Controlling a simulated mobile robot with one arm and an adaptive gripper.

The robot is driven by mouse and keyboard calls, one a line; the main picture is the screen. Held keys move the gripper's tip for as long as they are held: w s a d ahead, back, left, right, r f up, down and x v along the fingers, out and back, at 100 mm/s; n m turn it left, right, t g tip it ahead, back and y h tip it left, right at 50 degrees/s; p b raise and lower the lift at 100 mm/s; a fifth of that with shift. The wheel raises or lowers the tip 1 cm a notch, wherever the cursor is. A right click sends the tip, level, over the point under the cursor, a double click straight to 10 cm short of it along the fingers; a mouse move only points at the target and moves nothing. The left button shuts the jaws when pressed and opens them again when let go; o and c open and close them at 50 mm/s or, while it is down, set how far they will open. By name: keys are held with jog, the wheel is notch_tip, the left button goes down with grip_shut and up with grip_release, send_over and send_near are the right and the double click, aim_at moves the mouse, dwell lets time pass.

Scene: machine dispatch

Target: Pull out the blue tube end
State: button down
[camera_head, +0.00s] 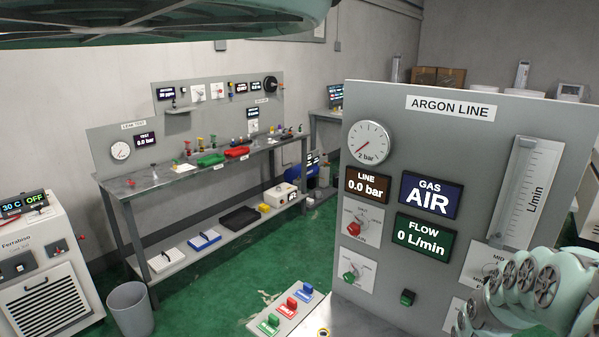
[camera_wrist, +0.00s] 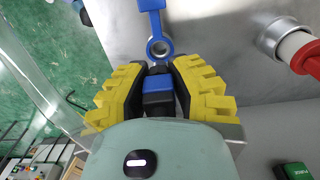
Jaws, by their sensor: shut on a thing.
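In the wrist view my gripper (camera_wrist: 158,75) has yellow ribbed fingers, shut on a blue and black piece, which I take to be the blue tube end (camera_wrist: 157,85). Its blue face shows between the dark finger pads. Just beyond the fingertips is a blue ring with a tab (camera_wrist: 158,18), around a pale round opening, on or over a grey metal surface. I cannot tell whether the held piece still touches the ring or opening.
A red collar with a white tube (camera_wrist: 302,52) sits beside a silver round fitting (camera_wrist: 269,38), right of my fingers. The argon line panel (camera_head: 470,130) stands upright at the right. A plate with green, red and blue tags (camera_head: 262,330) lies before it. A workbench (camera_head: 160,185) stands behind.

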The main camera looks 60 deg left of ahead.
jog(key=shift+r, duration=0.45)
jog(key=shift+p, duration=0.3)
jog(key=shift+r+p, duration=1.1)
jog(key=shift+r, duration=0.3)
